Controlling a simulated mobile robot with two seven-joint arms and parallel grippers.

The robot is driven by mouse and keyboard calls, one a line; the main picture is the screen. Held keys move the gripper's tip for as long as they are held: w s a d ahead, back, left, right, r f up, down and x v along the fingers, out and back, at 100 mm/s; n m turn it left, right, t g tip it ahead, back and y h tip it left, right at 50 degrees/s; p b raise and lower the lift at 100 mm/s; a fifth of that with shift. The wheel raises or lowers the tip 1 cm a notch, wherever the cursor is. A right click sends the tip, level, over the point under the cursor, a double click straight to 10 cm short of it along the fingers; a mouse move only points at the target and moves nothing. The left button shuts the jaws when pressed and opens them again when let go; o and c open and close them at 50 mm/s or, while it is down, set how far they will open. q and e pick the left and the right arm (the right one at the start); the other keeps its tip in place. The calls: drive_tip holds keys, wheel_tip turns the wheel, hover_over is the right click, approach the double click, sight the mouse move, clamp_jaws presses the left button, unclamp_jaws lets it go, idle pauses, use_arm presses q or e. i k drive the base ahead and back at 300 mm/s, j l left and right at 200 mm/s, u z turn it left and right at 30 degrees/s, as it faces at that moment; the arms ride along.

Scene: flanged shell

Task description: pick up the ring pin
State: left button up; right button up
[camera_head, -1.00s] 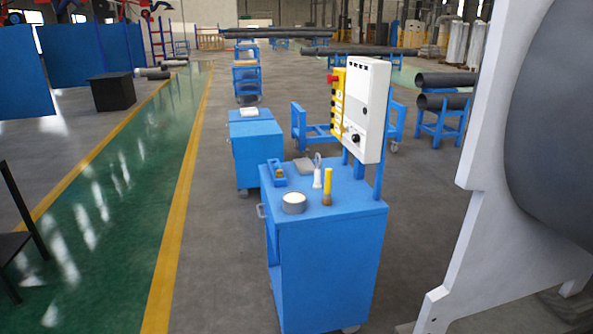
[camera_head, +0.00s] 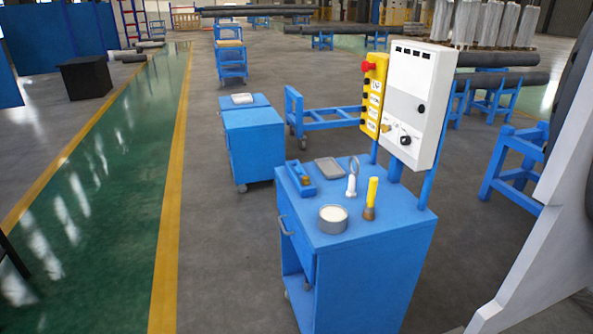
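What looks like the ring pin (camera_head: 352,178) stands upright on the blue cart (camera_head: 385,229). It has a white lower part and a loop at the top. It stands between a grey tray and a yellow-handled brush. Neither of my grippers shows in the head view, and nothing is touching the pin.
On the cart top are a round grey tin (camera_head: 333,219), the yellow-handled brush (camera_head: 371,198), a blue tool holder (camera_head: 301,180) and the grey tray (camera_head: 328,167). A white control box (camera_head: 418,105) rises behind. A white frame (camera_head: 545,240) stands at the right.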

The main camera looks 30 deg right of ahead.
sight(350, 194)
drive_tip(key=i+j, duration=0.1)
drive_tip(key=i, duration=0.3)
drive_tip(key=i+j+z, duration=0.1)
drive_tip(key=i, duration=0.3)
drive_tip(key=i+j, duration=0.1)
drive_tip(key=i, duration=0.35)
drive_tip(key=i+j+z, duration=0.15)
drive_tip(key=i+z, duration=0.15)
drive_tip(key=z, duration=0.15)
drive_tip(key=i+j+z, duration=0.2)
drive_tip(key=z, duration=0.3)
drive_tip(key=i+j+z, duration=0.45)
drive_tip(key=j+z, duration=0.35)
drive_tip(key=z, duration=0.15)
drive_tip(key=i, duration=0.05)
